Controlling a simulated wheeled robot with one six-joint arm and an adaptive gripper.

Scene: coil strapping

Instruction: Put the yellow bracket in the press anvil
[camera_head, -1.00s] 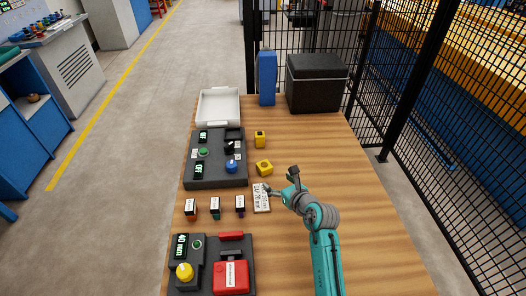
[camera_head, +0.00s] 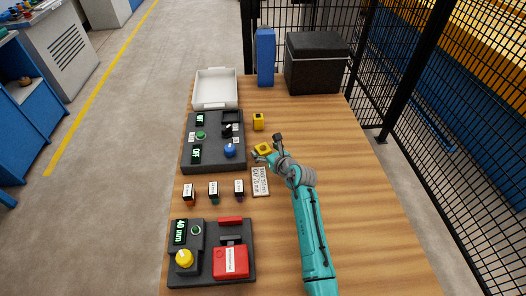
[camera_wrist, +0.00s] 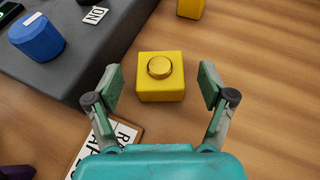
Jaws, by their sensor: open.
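Two yellow pieces stand on the wooden table; I cannot tell surely which is the bracket. The nearer yellow block (camera_head: 263,148) has a round boss on top and shows in the wrist view (camera_wrist: 160,86). My gripper (camera_wrist: 160,76) is open, with one finger on each side of this block, apart from it in the picture. In the head view my gripper (camera_head: 265,154) is at the block and partly covers it. The farther yellow piece (camera_head: 258,122) is cut off at the wrist view's top (camera_wrist: 190,8). The press anvil is not clearly identifiable; a black fixture (camera_head: 232,117) sits on the upper dark panel.
The upper dark panel (camera_head: 206,158) with a blue knob (camera_head: 230,150) lies left of the gripper. A labelled card (camera_head: 260,182) lies below it. Small labelled pieces, a lower panel (camera_head: 215,281) and a white tray (camera_head: 216,88) are also left.

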